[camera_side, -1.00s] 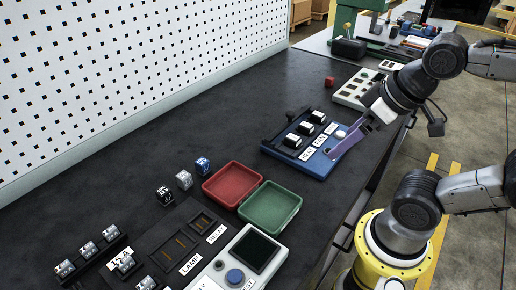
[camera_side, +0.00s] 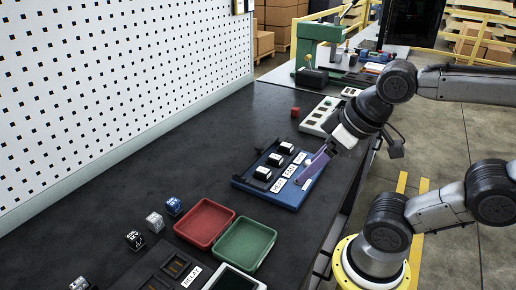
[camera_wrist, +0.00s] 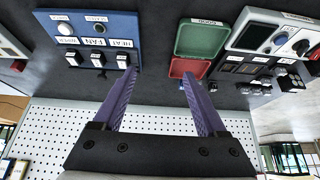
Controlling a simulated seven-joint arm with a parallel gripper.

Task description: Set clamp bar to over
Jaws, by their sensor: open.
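A blue panel (camera_side: 262,194) lies on the dark bench, with three black-and-white rocker switches (camera_side: 275,159) and white labels, two reading FAN and HEAT. A dark bar (camera_side: 251,161) runs along its far left edge; I cannot tell whether this is the clamp bar. My gripper (camera_side: 300,181) has purple fingers that reach over the panel's right side; contact cannot be told. In the wrist view my gripper (camera_wrist: 160,78) is open and empty, fingers wide apart.
A red tray (camera_side: 232,214) and a green tray (camera_side: 271,232) stand in front of the panel. Several dice-like cubes (camera_side: 155,221) lie left of them. A pale slotted box (camera_side: 311,124) and a small red cube (camera_side: 295,111) are behind. Bench left of the panel is clear.

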